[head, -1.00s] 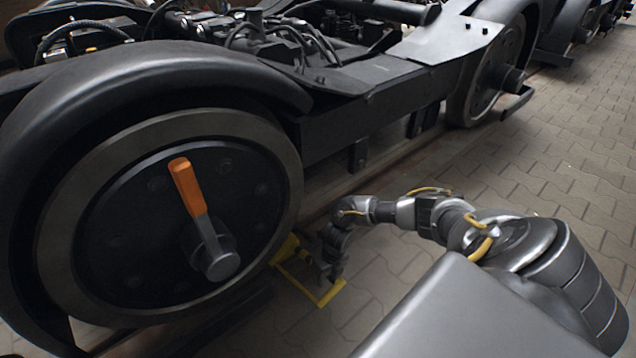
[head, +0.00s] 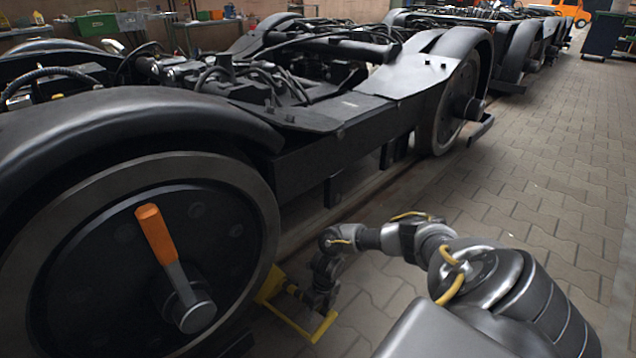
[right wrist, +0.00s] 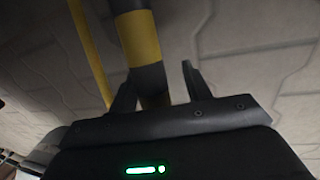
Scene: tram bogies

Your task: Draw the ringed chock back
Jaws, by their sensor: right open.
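The yellow chock (head: 271,285) lies on the floor against the right side of the near wheel, partly hidden by the wheel and my gripper. A yellow bar (head: 300,330) runs out from it across the paving. My right gripper (head: 320,302) is low over it. In the right wrist view, a bar with yellow and dark bands (right wrist: 140,40) lies between the open fingers of my right gripper (right wrist: 158,92). I cannot tell if they touch it. A thin yellow bar (right wrist: 90,50) runs to its left. I see no clear ring. My left gripper is out of view.
The near wheel (head: 95,270) has an orange-handled lever (head: 157,235) on its hub, close to my right gripper. The dark bogie frame (head: 320,155) stands above and behind. Paved floor (head: 530,200) is free to the right.

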